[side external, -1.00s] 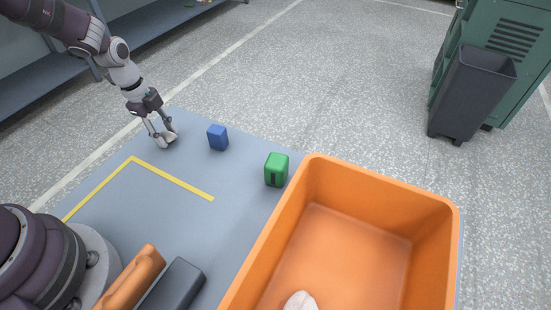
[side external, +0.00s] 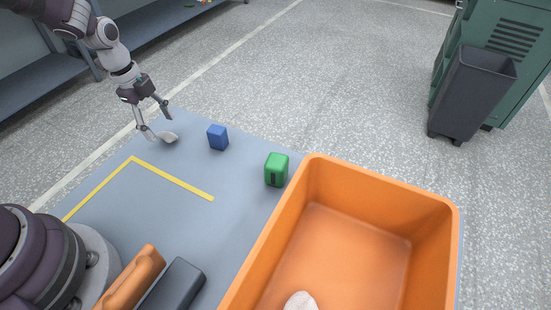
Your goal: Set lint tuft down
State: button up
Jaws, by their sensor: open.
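A small pale grey tuft (side external: 168,137), which looks like the lint tuft, lies on the blue-grey table mat (side external: 195,180) near its far left edge. My gripper (side external: 158,128) is open and empty. Its fingers are spread wide just above and beside the tuft, one finger low near the tuft's left side, the other raised to the upper right. I cannot tell whether the lower finger touches it. Another whitish piece (side external: 300,301) lies in the orange bin (side external: 384,220), partly cut off by the frame's bottom edge.
A blue block (side external: 218,137) stands right of the tuft, and a green block (side external: 276,169) stands beside the bin. Yellow tape (side external: 172,178) marks a corner on the mat. An orange object (side external: 134,278) and a dark grey block (side external: 174,286) lie at the front. The mat's middle is clear.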

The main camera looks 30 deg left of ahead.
notch_tip(320, 180, up, 9)
jog(key=s, duration=0.1)
jog(key=s+d+r+n+t, duration=0.2)
jog(key=s+d+r+n, duration=0.1)
jog(key=s+n, duration=0.3)
jog(key=s+d+r+n+t+y, duration=0.1)
jog(key=s+d+r+n, duration=0.3)
jog(key=n, duration=0.7)
jog(key=shift+s+r+t, duration=0.6)
jog(key=shift+s+r, duration=0.15)
jog(key=shift+s, duration=0.3)
